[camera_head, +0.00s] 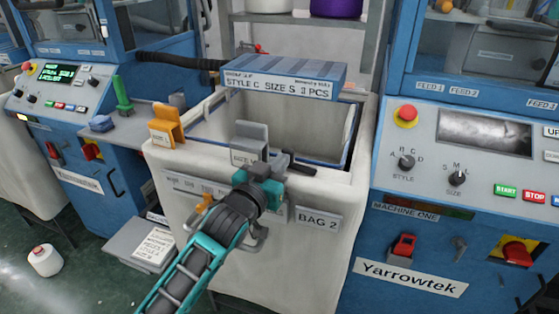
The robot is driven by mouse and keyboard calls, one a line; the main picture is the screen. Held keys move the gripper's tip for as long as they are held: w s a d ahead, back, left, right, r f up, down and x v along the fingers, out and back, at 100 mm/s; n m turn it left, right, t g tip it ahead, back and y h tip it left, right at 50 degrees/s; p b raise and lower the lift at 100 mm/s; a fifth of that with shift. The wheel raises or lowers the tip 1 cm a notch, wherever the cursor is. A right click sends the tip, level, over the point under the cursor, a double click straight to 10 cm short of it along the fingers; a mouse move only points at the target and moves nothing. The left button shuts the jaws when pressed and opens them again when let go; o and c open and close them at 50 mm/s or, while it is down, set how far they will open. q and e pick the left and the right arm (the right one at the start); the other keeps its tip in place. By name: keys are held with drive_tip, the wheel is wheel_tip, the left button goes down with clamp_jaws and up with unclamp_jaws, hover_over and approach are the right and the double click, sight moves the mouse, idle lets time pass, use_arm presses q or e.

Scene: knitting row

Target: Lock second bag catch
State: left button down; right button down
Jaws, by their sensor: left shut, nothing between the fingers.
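The white bag (335,243) labelled BAG 2 (318,219) hangs open between two blue machines. My left gripper (276,170) is shut and empty at the bag's front rim, its arm rising from the bottom. A dark bar (300,164) shows just beyond the fingertips; I cannot tell whether they touch it or whether it is the catch. A small orange piece (205,202) sits on the bag's front, partly behind my arm. A grey clip (249,138) and an orange clip (166,126) stand on the rim. My right gripper is not in view.
A blue slatted box (285,75) labelled STYLE C SIZE S 3 PCS lies across the bag's back. The right machine's panel has a red button (405,115) and knobs. A white cone (44,260) stands on the floor at left.

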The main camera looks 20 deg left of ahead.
use_arm(q)
drive_tip(key=shift+w+a+r+p, duration=0.1)
drive_tip(key=shift+w+a+p, duration=0.15)
drive_tip(key=shift+w+p, duration=0.85)
drive_tip(key=shift+w, duration=0.5)
drive_tip(key=s+a, duration=0.2)
drive_tip(key=s, duration=1)
drive_tip(key=shift+s, duration=0.35)
drive_tip(key=shift+a, duration=0.1)
